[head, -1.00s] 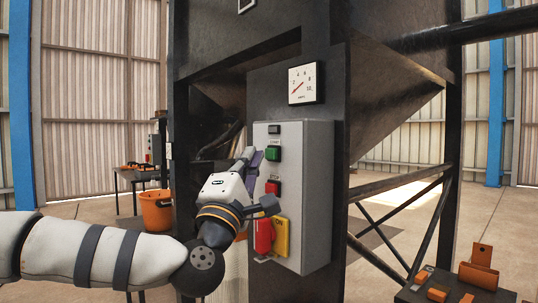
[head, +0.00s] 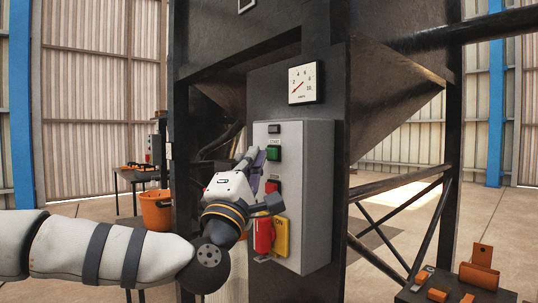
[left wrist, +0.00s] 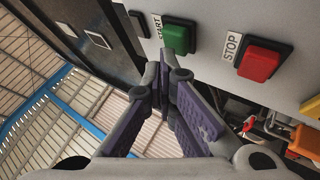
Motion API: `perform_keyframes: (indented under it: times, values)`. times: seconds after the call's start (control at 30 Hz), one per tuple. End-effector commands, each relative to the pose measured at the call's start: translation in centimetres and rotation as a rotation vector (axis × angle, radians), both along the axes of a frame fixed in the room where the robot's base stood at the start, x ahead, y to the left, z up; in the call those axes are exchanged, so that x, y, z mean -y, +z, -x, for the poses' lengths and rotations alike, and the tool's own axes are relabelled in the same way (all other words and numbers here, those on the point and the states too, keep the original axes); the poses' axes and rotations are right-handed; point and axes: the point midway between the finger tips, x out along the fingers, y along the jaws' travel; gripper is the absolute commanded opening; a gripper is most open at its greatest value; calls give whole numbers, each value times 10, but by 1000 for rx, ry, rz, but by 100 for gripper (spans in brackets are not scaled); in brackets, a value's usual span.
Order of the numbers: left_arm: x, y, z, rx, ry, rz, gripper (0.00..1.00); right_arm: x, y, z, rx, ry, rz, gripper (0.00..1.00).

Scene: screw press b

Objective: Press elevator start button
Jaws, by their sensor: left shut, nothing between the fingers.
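The green START button (head: 274,153) is on the front of a grey control box (head: 315,200). It also shows in the left wrist view (left wrist: 178,39), with a START label beside it. The red STOP button (head: 272,187) is below it and appears large in the left wrist view (left wrist: 260,61). My left gripper (head: 254,156) is shut and empty, its fingertips left of the green button in the head view. In the left wrist view the fingertips (left wrist: 166,76) are close by the green button; whether they touch it I cannot tell. My right gripper is not in view.
An orange bucket (head: 157,210) is at the left. Dark steel frame members surround the box.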

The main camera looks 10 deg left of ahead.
Motion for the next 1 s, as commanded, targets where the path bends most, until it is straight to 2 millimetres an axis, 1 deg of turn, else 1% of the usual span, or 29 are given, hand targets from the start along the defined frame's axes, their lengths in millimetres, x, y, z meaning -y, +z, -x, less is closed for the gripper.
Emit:
perform_keyframes:
  times: [1.0]
  values:
    - [6,0,-7,0,-1,-1,0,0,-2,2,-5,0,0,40]
